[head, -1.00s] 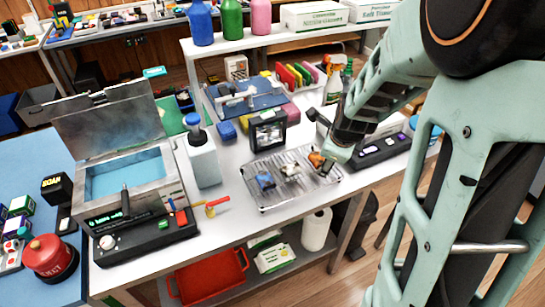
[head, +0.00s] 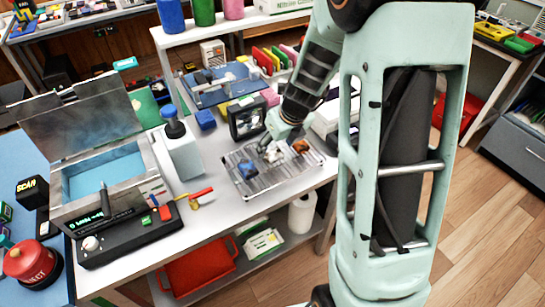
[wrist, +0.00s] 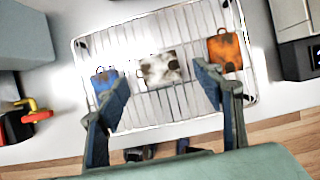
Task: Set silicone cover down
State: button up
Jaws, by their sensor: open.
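Three small covers lie apart in a row on a wire rack (wrist: 185,112). A blue one (wrist: 104,80) is at the left, a mottled white-and-dark one (wrist: 160,69) in the middle and an orange one (wrist: 225,52) at the right. The frames do not show which is the silicone cover. In the head view the rack (head: 262,189) stands near the front edge of the white table. My gripper (wrist: 162,80) is open above the rack, with its fingers spread either side of the middle cover. Nothing is held between them. In the head view my gripper partly hides the middle cover.
A small black-framed device (head: 245,118) stands behind the rack. A red-handled tool (head: 200,193) lies left of the rack.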

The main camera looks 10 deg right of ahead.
aim_at(272, 152)
jog(key=x, duration=0.4)
jog(key=shift+f+b, duration=0.1)
jog(key=shift+b, duration=0.2)
jog(key=shift+s, duration=0.1)
jog(key=shift+c, duration=0.4)
jog(key=c, duration=1.1)
jog(key=shift+r+p, duration=0.55)
jog(key=shift+r, duration=0.05)
notch_tip(272, 152, up, 3)
jog(key=p, duration=0.3)
jog(key=s+r+p, duration=0.6)
jog(key=s+r, duration=0.3)
jog(key=s, duration=0.5)
